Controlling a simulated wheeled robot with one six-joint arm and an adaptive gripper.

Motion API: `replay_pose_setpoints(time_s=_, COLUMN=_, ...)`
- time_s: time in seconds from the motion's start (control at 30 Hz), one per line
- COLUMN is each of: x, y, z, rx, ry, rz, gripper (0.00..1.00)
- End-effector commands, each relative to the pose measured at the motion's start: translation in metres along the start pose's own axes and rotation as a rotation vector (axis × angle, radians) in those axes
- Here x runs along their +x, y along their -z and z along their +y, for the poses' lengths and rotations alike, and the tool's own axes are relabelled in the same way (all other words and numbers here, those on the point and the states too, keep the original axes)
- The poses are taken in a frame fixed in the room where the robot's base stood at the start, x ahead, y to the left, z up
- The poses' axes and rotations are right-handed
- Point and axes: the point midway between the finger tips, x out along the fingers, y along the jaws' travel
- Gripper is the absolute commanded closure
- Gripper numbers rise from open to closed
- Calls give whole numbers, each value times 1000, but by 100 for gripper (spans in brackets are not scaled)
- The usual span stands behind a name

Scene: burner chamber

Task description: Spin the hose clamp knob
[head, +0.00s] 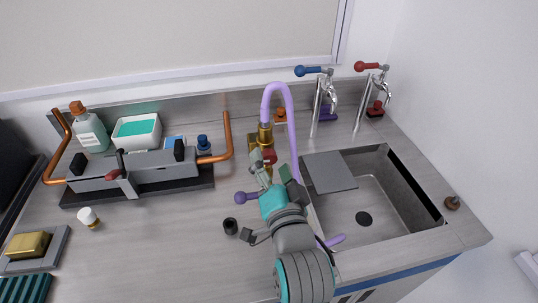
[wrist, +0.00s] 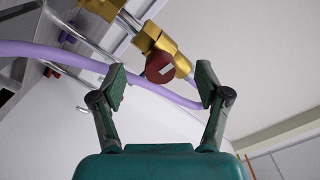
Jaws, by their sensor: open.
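The hose clamp knob (head: 270,156) is a small round red knob on a brass fitting (head: 265,137) at the lower end of the purple hose (head: 277,86). In the wrist view the red knob (wrist: 160,68) has a white mark across its face and shows between and just beyond my fingertips. My gripper (head: 273,167) is open and empty, with a finger (wrist: 116,85) to the left of the knob and one (wrist: 206,82) to the right. Both fingers appear apart from the knob. My gripper partly covers the fitting's lower part in the head view.
A sink (head: 385,208) with a grey board (head: 329,172) lies to the right, with blue-handled (head: 308,71) and red-handled (head: 368,66) taps behind. A burner block with copper pipes (head: 227,135) stands left. A purple ball-ended handle (head: 240,198) and black cap (head: 230,227) are near my arm.

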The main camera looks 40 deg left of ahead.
Motion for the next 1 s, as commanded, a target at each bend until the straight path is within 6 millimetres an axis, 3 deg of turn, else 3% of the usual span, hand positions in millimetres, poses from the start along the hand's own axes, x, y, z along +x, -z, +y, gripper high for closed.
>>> replay_pose_setpoints(time_s=0.6, x=-41, y=0, z=0, rx=0, ry=0, rz=0, gripper=25)
replay_pose_setpoints(time_s=1.0, x=-43, y=0, z=0, rx=0, ry=0, rz=0, gripper=25)
